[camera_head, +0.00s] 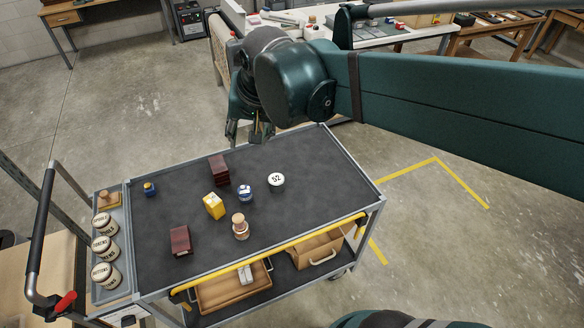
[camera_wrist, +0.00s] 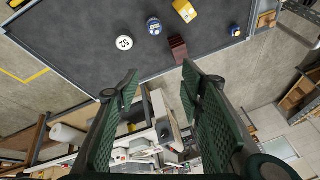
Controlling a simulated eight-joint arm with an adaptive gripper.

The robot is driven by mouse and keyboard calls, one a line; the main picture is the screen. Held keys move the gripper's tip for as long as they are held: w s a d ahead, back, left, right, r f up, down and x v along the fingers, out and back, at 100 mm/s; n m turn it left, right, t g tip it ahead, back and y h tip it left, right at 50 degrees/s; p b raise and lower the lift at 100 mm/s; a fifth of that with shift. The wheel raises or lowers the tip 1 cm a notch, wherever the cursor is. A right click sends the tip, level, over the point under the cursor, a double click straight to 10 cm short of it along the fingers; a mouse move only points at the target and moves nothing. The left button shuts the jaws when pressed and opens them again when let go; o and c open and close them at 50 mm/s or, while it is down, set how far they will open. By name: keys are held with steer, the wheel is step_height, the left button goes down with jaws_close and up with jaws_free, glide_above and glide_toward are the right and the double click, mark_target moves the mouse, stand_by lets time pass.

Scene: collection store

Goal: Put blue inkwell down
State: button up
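Two small blue things stand on the dark trolley top (camera_head: 300,165). One is a small blue pot with a yellow top (camera_head: 149,188) near the left edge, also in the wrist view (camera_wrist: 234,31). The other is a blue and white jar (camera_head: 245,193) near the middle, also in the wrist view (camera_wrist: 153,26). I cannot tell for certain which is the inkwell. My gripper (camera_head: 246,136) is above the trolley's far edge, apart from both. In the wrist view my gripper's fingers (camera_wrist: 160,82) are spread, with nothing between them.
A white-topped jar marked 52 (camera_head: 276,180), a yellow box (camera_head: 213,206), two dark red blocks (camera_head: 219,170) (camera_head: 180,240) and a wooden-topped bottle (camera_head: 240,227) share the trolley top. Labelled jars (camera_head: 105,248) stand in the left side tray. The trolley top's right part is clear.

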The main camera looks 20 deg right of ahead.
steer(key=s+d+f+n+t, duration=0.1)
steer(key=s+d+f+n, duration=0.1)
steer(key=s, duration=0.4)
steer(key=s+d+f+n+t, duration=0.1)
steer(key=s+d+f+n, duration=0.1)
steer(key=s+d, duration=0.2)
steer(key=s, duration=0.2)
steer(key=shift+s+d+f+n+h, duration=0.25)
steer(key=shift+s+d+n+h, duration=0.05)
steer(key=shift+f, duration=0.1)
steer(key=shift+f+b, duration=0.9)
steer(key=shift+b, duration=0.1)
stand_by(0.3)
